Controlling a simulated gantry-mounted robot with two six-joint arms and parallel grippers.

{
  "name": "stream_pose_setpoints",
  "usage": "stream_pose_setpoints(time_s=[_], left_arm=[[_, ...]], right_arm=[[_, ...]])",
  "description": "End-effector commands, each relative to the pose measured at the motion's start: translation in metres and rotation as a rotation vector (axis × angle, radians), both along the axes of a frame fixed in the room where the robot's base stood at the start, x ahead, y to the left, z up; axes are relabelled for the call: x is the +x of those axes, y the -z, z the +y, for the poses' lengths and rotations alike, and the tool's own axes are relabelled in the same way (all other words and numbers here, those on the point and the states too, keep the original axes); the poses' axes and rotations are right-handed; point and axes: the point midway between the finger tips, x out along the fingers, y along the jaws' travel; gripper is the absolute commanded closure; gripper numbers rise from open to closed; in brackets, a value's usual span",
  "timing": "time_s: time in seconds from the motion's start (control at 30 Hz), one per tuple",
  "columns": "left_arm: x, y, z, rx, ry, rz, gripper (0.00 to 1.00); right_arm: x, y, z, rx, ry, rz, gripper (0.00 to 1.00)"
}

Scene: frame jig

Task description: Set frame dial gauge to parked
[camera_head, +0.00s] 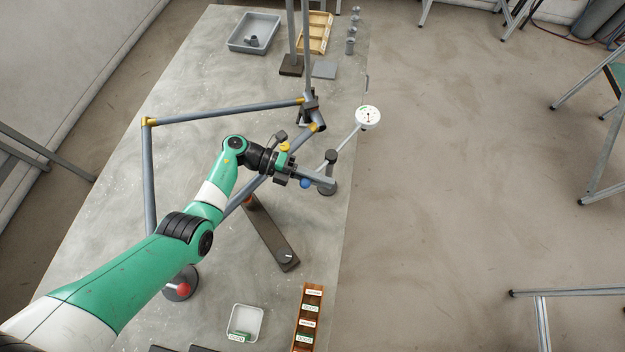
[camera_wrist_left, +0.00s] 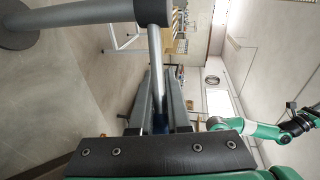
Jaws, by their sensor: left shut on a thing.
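The dial gauge (camera_head: 368,117) has a white round face and sits at the end of a thin arm (camera_head: 346,138), out past the table's right edge. The arm runs to a dark post (camera_head: 328,172) on a round base. A blue knob (camera_head: 305,183) shows at the arm's near side. My left gripper (camera_head: 312,179) is shut on the gauge arm's tail beside this knob. In the left wrist view, the grey rod (camera_wrist_left: 154,55) runs between the fingers, with the blue knob (camera_wrist_left: 160,122) behind their tips. A green arm with a black wrist (camera_wrist_left: 298,122) shows there at right; its fingers are unclear.
A grey tube frame (camera_head: 220,111) with yellow joints stands on the table around my left arm. A grey bin (camera_head: 232,45) and a wooden tray (camera_head: 327,32) are at the back. A white tray (camera_head: 258,312) and a labelled rack (camera_head: 320,290) are in front.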

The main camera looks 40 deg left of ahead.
Motion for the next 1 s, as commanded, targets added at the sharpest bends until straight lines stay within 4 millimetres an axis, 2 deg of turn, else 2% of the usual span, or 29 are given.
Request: stream_pose_setpoints(time_s=[0.43, 0.47, 0.6, 0.87, 1.0], left_arm=[[0.0000, -0.0024, -0.0035, -0.005, 0.025, -0.003, 1.00], [-0.0001, -0.0025, -0.0034, -0.005, 0.025, -0.003, 0.82], [0.0001, -0.0019, -0.0033, -0.004, 0.023, -0.002, 0.56], [0.0003, -0.0009, -0.0027, -0.002, 0.020, 0.000, 0.55], [-0.0018, -0.0024, 0.0052, -0.002, 0.017, -0.001, 0.55]], right_arm=[[0.0000, 0.0025, 0.0000, 0.000, 0.000, 0.000, 0.50], [0.0000, 0.0025, 0.0000, 0.000, 0.000, 0.000, 0.50], [0.0000, 0.0027, 0.0000, 0.000, 0.000, 0.000, 0.50], [0.0000, 0.0030, 0.0000, 0.000, 0.000, 0.000, 0.50], [-0.0001, 0.0032, 0.0000, 0.000, 0.000, 0.000, 0.50]])
